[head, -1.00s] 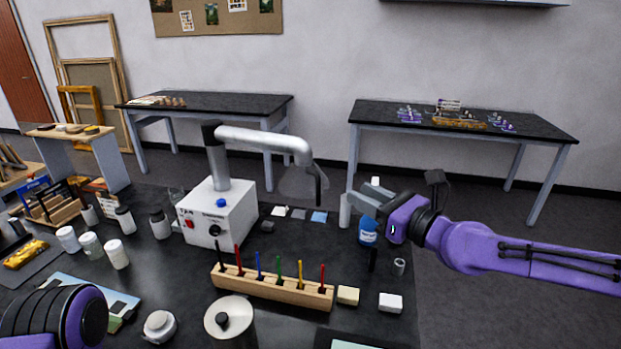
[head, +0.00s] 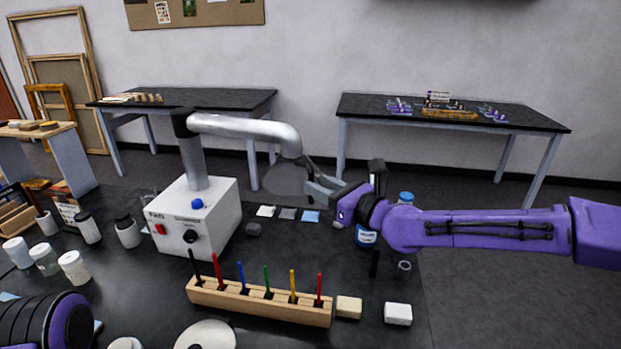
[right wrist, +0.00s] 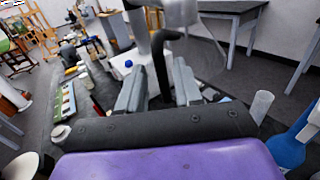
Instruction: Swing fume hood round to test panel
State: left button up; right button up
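The fume hood has a white base box (head: 193,221) and a jointed silver arm (head: 245,128) that ends above a dark, translucent hood cone (head: 284,179). A black handle bar hangs at the arm's end. In the right wrist view the black handle (right wrist: 157,62) reaches down between my finger pads. My right gripper (head: 318,187) is open at the hood, with a gap between its fingers; it also shows in the right wrist view (right wrist: 158,88). I cannot tell whether it touches the handle. Only my left arm's purple wrist shows at lower left; its gripper is hidden. I cannot surely identify the test panel.
A wooden rack (head: 258,302) with coloured sticks stands in front of the base. A blue bottle (head: 366,235) stands beneath my right wrist. White jars (head: 74,267) stand at left. Small flat swatches (head: 311,216) lie behind. Two black-topped tables (head: 455,118) stand by the wall.

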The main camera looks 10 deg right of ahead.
jog(key=x, duration=0.3)
jog(key=shift+w+p, duration=0.2)
jog(key=shift+p, duration=0.1)
jog(key=shift+s+a, duration=0.1)
grip_shut()
